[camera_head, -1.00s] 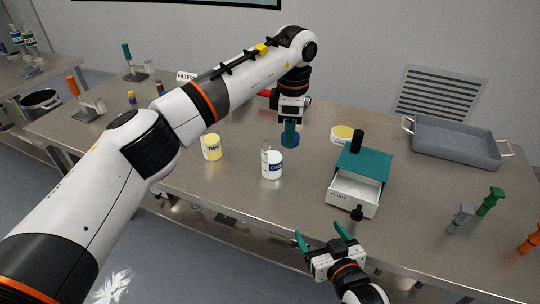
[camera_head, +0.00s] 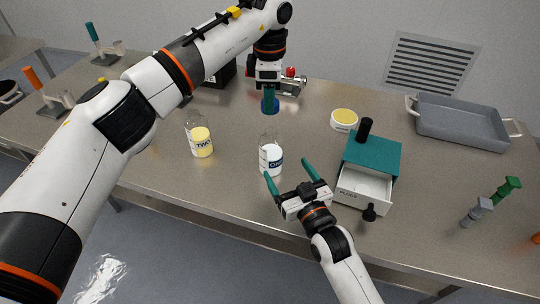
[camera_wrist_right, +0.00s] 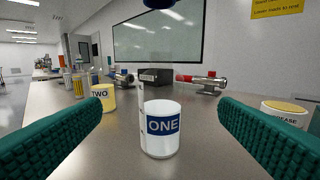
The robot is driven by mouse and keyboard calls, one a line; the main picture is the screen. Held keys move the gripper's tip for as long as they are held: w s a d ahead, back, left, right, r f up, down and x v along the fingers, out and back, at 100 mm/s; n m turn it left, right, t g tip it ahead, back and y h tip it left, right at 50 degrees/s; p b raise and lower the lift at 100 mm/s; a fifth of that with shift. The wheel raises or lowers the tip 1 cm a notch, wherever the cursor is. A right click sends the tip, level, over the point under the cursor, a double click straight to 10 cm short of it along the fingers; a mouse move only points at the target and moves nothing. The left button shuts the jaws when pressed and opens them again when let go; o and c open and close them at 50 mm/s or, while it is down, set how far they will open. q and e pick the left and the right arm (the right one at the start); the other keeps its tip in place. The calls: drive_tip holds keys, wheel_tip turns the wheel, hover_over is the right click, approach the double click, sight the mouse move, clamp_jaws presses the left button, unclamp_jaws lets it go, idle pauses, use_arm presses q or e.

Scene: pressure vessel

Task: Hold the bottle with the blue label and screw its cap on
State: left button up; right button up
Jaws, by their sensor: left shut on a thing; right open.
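The bottle with the blue label (camera_head: 271,158), marked ONE, stands upright on the table without a cap. In the right wrist view the bottle (camera_wrist_right: 163,132) appears centred between my fingers. My left gripper (camera_head: 269,97) is shut on a blue cap (camera_head: 270,107) and holds it behind the bottle in the head view. The cap's underside (camera_wrist_right: 158,3) shows at the top of the right wrist view. My right gripper (camera_head: 287,171) is open and empty, at the table's front edge, fingers pointing towards the bottle and not touching it.
A yellow bottle (camera_head: 200,141) marked TWO stands left of the bottle. A yellow-lidded grease jar (camera_head: 344,119) and a teal box with an open drawer (camera_head: 364,186) stand to the right. A grey tray (camera_head: 460,122) lies farther right. A metal valve fitting (camera_head: 291,83) lies behind.

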use_arm(q)
drive_tip(key=shift+d, duration=0.1)
use_arm(e)
drive_tip(key=x, duration=0.9)
drive_tip(key=shift+w, duration=0.4)
use_arm(q)
drive_tip(key=shift+s+r, duration=0.1)
use_arm(e)
drive_tip(key=shift+w+a, duration=0.15)
drive_tip(key=shift+w, duration=0.15)
drive_tip(key=c, duration=1.5)
use_arm(q)
hover_over(271, 130)
drive_tip(key=shift+f, duration=2.55)
use_arm(e)
drive_tip(key=shift+o, duration=0.2)
use_arm(q)
drive_tip(key=shift+f, duration=0.1)
drive_tip(key=shift+f, duration=0.75)
drive_tip(key=shift+f, duration=0.6)
